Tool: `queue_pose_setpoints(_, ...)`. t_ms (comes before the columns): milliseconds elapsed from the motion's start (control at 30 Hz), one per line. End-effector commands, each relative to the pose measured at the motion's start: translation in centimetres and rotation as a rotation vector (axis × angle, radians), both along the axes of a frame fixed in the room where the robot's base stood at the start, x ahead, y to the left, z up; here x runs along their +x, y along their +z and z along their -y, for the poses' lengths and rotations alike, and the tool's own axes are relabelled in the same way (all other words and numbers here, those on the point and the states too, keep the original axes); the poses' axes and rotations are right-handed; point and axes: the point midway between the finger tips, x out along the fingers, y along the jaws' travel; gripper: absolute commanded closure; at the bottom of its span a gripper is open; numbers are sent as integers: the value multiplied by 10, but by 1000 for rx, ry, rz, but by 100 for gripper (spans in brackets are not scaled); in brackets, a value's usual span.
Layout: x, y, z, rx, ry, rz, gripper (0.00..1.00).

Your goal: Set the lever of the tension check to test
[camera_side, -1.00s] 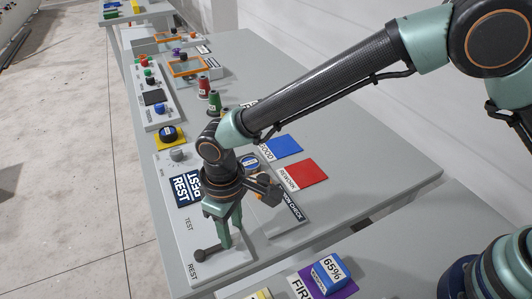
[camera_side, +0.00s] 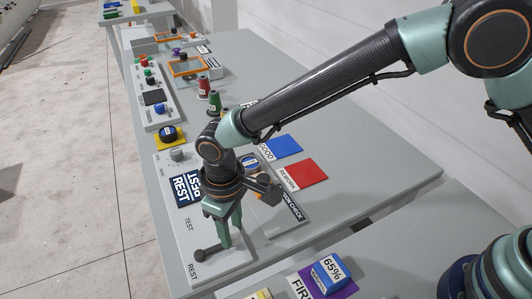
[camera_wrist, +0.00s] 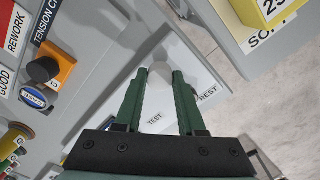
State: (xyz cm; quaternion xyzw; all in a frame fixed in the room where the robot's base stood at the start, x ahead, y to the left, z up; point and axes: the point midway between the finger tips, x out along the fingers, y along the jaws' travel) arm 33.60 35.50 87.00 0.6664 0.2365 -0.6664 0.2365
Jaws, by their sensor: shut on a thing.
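The printed TEST is farther up the panel. The hold itself is partly hidden by the fingers.
A grey dial (camera_side: 177,155) and a blue knob on yellow (camera_side: 168,133) stand farther back. Blue (camera_side: 282,146) and red (camera_side: 307,174) cards lie right. A blue 65% block (camera_side: 330,272) is in front, across a gap.

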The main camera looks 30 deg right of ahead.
Motion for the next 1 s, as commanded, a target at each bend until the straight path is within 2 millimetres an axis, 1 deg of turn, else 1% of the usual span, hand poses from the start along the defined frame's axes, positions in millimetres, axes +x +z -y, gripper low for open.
queue_pose_setpoints(267,8,1,-1,-1,113,-1,100)
queue_pose_setpoints(700,34,1,-9,1,491,1,100)
queue_pose_setpoints(1000,46,1,-18,1,719,1,100)
